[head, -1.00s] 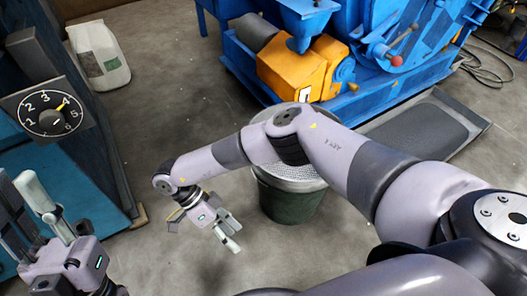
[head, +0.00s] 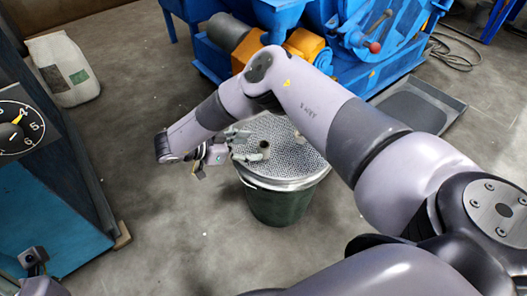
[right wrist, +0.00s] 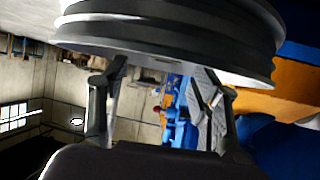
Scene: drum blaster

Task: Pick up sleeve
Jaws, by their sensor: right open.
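A blue machine (head: 350,35) with an orange part (head: 305,46) stands behind the drum. A dark tray (head: 412,103) lies at its right. A white bag (head: 63,70) and a cabinet with a numbered dial (head: 15,130) are at left. The floor left of the drum is clear.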

